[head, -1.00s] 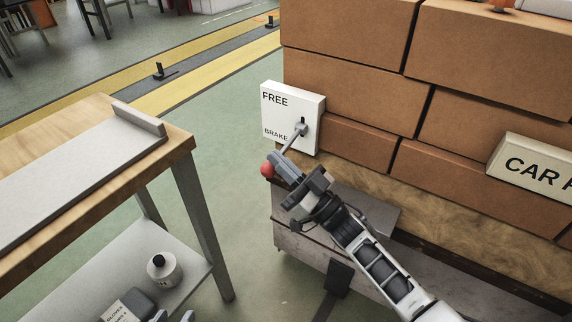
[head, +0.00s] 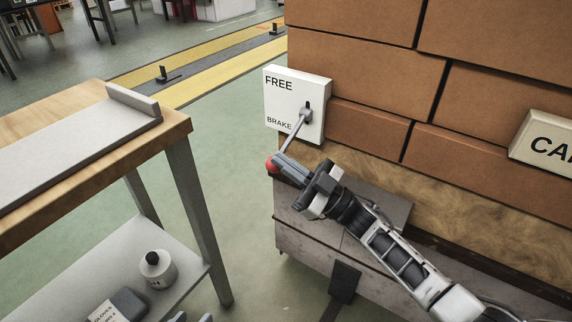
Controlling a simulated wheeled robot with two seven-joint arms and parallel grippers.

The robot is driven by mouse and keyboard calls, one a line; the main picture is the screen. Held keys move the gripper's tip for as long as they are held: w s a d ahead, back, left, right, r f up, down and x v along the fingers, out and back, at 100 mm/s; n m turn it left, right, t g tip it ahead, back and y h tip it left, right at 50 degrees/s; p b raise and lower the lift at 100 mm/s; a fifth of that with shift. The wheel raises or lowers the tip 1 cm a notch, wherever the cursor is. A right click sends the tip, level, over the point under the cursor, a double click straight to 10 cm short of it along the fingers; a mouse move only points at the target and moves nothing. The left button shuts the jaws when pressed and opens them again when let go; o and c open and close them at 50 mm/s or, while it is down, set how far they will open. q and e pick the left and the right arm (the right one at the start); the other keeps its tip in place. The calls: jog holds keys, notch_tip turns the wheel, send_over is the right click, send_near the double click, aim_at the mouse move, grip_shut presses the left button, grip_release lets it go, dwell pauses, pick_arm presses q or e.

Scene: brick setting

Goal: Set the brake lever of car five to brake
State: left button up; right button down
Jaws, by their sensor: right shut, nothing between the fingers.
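A white plate (head: 297,92) marked FREE above and BRAKE below stands at the left end of the brick load. Its grey lever (head: 293,134) comes out of a dark slot and slants down and left, past the BRAKE mark, to a red knob (head: 271,166). My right gripper (head: 283,163) is shut and empty, its fingertips close beside the knob and over part of it. I cannot tell whether they touch. Two grey fingertips of my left gripper (head: 191,318) show apart at the bottom edge, far from the lever. A sign reading "CA" (head: 553,144) is cut off at right.
A wooden bench (head: 180,127) with a grey board (head: 80,145) stands at left. Its lower shelf (head: 115,255) holds a white bottle (head: 158,270) and a gloves box. A grey car body (head: 310,235) lies under the bricks. Green floor is clear between bench and car.

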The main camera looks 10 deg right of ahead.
jog(key=shift+f, duration=0.15)
